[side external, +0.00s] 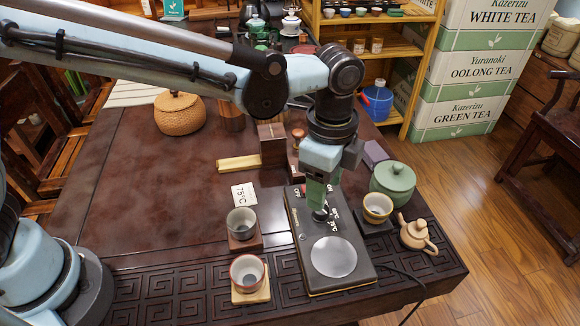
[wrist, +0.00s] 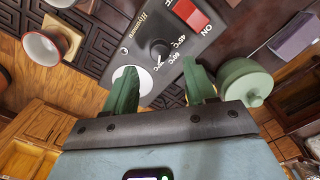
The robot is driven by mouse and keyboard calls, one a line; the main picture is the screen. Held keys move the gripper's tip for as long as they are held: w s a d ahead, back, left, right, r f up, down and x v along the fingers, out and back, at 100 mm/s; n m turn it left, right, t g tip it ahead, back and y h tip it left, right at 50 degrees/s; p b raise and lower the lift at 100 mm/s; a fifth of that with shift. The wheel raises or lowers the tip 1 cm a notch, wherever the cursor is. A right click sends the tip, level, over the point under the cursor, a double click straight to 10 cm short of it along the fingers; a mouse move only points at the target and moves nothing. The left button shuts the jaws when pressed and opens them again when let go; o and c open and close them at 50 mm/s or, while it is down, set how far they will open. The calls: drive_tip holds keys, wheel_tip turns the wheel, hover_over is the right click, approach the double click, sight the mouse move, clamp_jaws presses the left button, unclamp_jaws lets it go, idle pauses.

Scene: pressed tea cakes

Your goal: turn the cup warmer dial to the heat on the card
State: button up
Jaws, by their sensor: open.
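The cup warmer (side external: 345,280) is a dark box on the table with a pale round plate (side external: 333,257). Its dark dial (wrist: 159,50) shows in the wrist view between the red switch and the plate, with temperature marks beside it. I cannot make out which mark the dial points to. A white card (side external: 243,195) on the table reads 75°C. My gripper (wrist: 160,78) has green fingers, spread apart with nothing between them. In the side view my gripper (side external: 318,198) points down just over the dial, partly hiding it; I cannot tell if they touch.
A grey cup (side external: 241,224) and a red-rimmed cup (side external: 247,272) stand left of the warmer. A yellowish cup (side external: 377,207), a green lidded jar (side external: 393,181) and a small teapot (side external: 417,236) stand right. A cable runs from the warmer's right.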

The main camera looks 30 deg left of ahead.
wheel_tip(320, 180, up, 7)
drive_tip(key=shift+f, duration=0.2)
idle(0.3)
drive_tip(key=s+a+r+n+t+h, duration=0.1)
drive_tip(key=a+n+t, duration=0.1)
drive_tip(key=a+n, duration=0.35)
drive_tip(key=s+a+r+n+t, duration=0.1)
drive_tip(key=a+n, duration=0.2)
drive_tip(key=a, duration=0.6)
drive_tip(key=s+a+f+n+t, duration=0.1)
drive_tip(key=s+a+n+t, duration=0.1)
drive_tip(key=a+n, duration=0.2)
drive_tip(key=s+a+f+n+t+y, duration=0.1)
drive_tip(key=s+a+f+n+t, duration=0.1)
drive_tip(key=a+n, duration=0.3)
drive_tip(key=s+a, duration=0.1)
drive_tip(key=a, duration=0.2)
drive_tip(key=shift+s+f, duration=0.3)
drive_tip(key=shift+s, duration=0.05)
